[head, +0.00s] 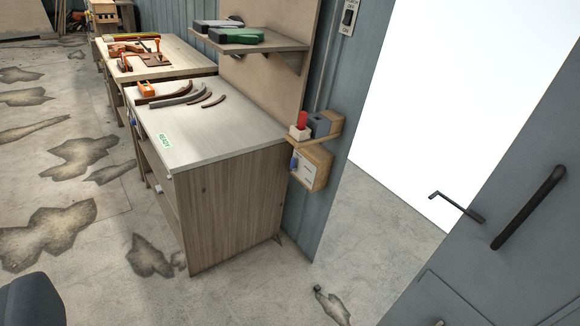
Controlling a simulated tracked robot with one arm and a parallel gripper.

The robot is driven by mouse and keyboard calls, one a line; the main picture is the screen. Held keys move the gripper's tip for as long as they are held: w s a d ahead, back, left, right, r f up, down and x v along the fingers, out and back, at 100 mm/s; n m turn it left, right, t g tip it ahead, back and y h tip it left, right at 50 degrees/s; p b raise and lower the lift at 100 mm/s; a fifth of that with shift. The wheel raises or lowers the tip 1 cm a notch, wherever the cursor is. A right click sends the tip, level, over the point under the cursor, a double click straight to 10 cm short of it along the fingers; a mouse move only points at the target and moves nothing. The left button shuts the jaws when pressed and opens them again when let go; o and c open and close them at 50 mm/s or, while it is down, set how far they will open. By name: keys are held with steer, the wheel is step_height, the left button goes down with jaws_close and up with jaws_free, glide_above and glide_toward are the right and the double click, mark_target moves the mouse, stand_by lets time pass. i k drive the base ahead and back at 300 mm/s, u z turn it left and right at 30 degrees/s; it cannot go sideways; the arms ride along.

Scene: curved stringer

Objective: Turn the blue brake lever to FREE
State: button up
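A small blue part (294,164) shows at the left side of a wooden box with a white plate (307,171), low on the wall at the right end of the near bench. Another small blue part (132,119) shows at the left edge of that bench. I cannot tell which, if either, is the brake lever. Both are too small to read a shape, a setting or the word FREE. My gripper is not in view.
The near bench (215,135) holds several curved strips (187,96), an orange tool (147,88) and a READY label (164,141). A small shelf (326,137) holds a red item (302,119). A grey door (500,260) stands at right. The stained floor (90,220) at left is clear.

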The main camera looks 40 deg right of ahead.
mark_target(292, 168)
steer(key=k, duration=1.35)
steer(key=z, duration=0.2)
steer(key=i, duration=0.3)
steer(key=z, duration=0.95)
steer(key=i, duration=1.15)
steer(key=z, duration=0.35)
steer(key=i, duration=1.45)
steer(key=u, duration=1)
steer(key=i, duration=0.5)
steer(key=u, duration=0.35)
steer(key=k, duration=0.9)
